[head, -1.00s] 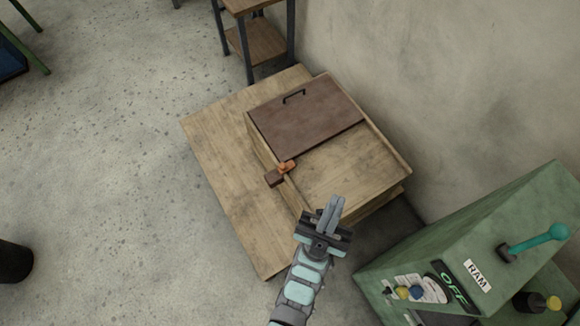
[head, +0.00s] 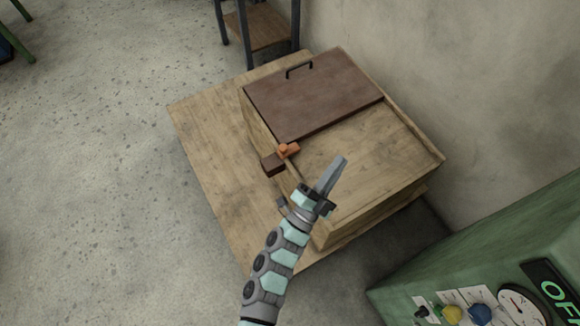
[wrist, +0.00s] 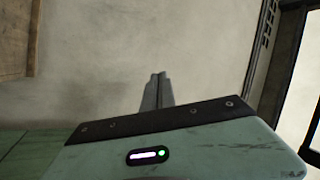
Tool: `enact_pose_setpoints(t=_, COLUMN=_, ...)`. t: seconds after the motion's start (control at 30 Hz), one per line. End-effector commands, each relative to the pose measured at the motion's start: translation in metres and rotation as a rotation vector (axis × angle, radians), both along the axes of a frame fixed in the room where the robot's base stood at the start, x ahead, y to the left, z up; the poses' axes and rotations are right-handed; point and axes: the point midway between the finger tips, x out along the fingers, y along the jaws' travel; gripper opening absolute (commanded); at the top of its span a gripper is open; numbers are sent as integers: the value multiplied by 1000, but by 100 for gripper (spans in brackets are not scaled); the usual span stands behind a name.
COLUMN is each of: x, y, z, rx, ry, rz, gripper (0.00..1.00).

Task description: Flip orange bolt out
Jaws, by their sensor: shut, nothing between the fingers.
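The orange bolt (head: 288,150) sits on the left edge of a wooden box (head: 370,165), beside the near-left corner of a brown sliding lid (head: 312,95). A dark brown block (head: 272,165) juts out from the box side next to the bolt. My gripper (head: 338,168) is over the front part of the box, to the right of and nearer than the bolt, and apart from it. Its fingers are together and empty. In the wrist view the shut fingers (wrist: 157,92) point at a plain wall; the bolt is not in that view.
The box stands on a wooden board (head: 205,130) on the concrete floor. A black handle (head: 299,68) is on the lid. A green machine (head: 470,270) with gauges and knobs stands at the lower right. A wall rises behind the box. A small shelf table (head: 262,30) stands at the back.

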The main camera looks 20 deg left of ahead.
Motion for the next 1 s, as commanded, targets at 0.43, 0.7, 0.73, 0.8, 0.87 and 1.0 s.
enact_pose_setpoints(t=0.43, x=25, y=136, z=-232, rx=409, ry=285, rz=392, gripper=0)
enact_pose_setpoints(t=0.7, x=23, y=165, z=-253, rx=477, ry=333, rz=466, gripper=0)
enact_pose_setpoints(t=0.73, x=23, y=165, z=-252, rx=478, ry=333, rz=467, gripper=0)
enact_pose_setpoints(t=0.8, x=23, y=165, z=-251, rx=478, ry=334, rz=466, gripper=0)
enact_pose_setpoints(t=0.87, x=23, y=165, z=-251, rx=477, ry=333, rz=466, gripper=0)
enact_pose_setpoints(t=1.0, x=24, y=165, z=-251, rx=477, ry=333, rz=466, gripper=0)
